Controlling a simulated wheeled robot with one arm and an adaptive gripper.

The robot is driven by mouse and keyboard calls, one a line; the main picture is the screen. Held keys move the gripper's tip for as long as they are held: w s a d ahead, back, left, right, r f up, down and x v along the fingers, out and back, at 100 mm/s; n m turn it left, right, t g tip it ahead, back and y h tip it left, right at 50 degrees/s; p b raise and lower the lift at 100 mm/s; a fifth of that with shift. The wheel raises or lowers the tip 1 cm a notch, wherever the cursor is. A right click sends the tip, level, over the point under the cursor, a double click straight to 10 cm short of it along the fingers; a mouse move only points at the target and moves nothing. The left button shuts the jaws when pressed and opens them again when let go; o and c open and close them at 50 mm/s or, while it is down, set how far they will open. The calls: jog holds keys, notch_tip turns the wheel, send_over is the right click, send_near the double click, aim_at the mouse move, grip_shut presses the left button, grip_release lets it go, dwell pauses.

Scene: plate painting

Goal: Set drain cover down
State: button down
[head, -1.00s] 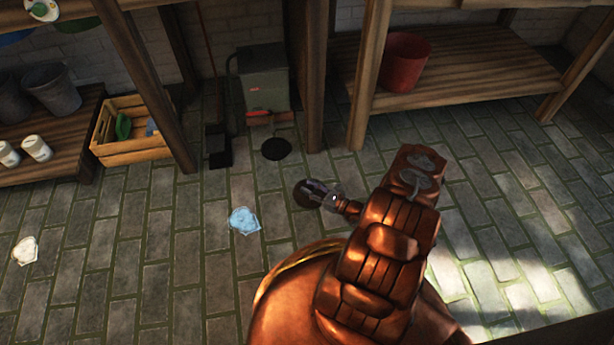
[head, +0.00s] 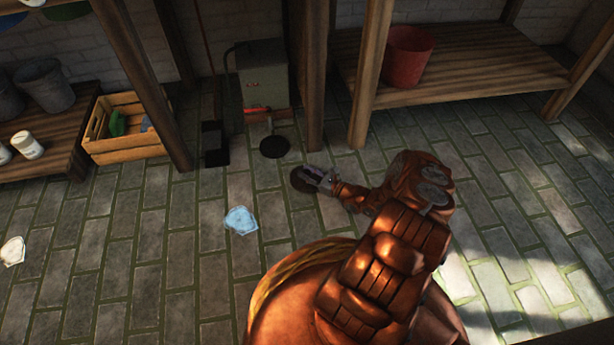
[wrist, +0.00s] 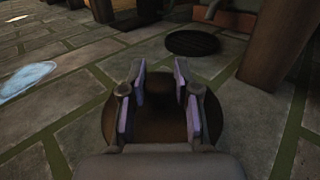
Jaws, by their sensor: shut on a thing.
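A round, dark brown drain cover (head: 301,181) is at my gripper (head: 318,178), close to the stone floor. In the wrist view the cover (wrist: 122,122) shows below and between the fingers. My gripper (wrist: 160,75) is shut on it, with the two fingers still apart. The fingers hide part of the cover, and I cannot tell whether it touches the floor. A black, ribbed round drain (head: 275,147) lies in the floor beyond the cover, in front of the grey metal box; it also shows in the wrist view (wrist: 192,43).
A pale blue patch (head: 240,221) and a white patch (head: 12,250) lie on the floor. A wooden crate (head: 125,150) is at left, a red bucket (head: 407,56) on the right shelf.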

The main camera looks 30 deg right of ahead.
jog(key=shift+f+b, duration=0.4)
jog(key=shift+f, duration=0.25)
jog(key=c, duration=0.8)
grip_release()
jog(key=shift+c, duration=0.2)
